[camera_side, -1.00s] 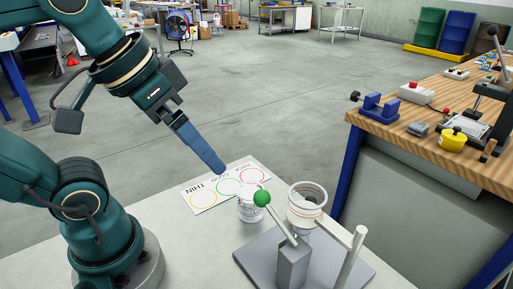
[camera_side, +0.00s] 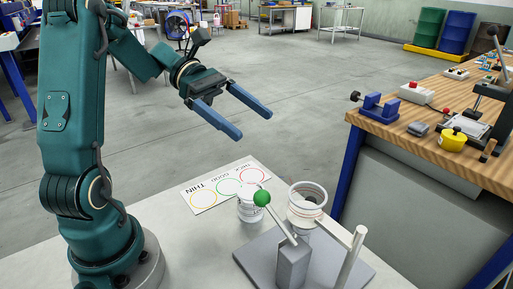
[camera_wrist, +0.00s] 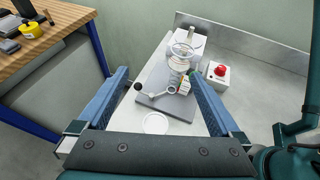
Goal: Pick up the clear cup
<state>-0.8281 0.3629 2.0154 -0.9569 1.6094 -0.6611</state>
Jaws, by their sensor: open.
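The clear cup (camera_side: 249,210) stands upright on the pale table, left of the grey base plate and partly behind the green-knobbed lever. In the wrist view a pale ring (camera_wrist: 155,123) beside the plate looks like this cup from above, though I cannot be sure. My gripper (camera_side: 252,124) is open and empty, well above the table and the cup in the side view. Its two blue fingers also frame the wrist view (camera_wrist: 158,76), apart on either side of the plate.
The nozzle stand has a grey base plate (camera_side: 349,270), a lever with a green knob (camera_side: 262,198) and a ringed funnel-like vessel (camera_side: 307,199). A card with coloured circles (camera_side: 204,199) lies behind the cup. A red button box (camera_wrist: 218,73) shows beyond the plate.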

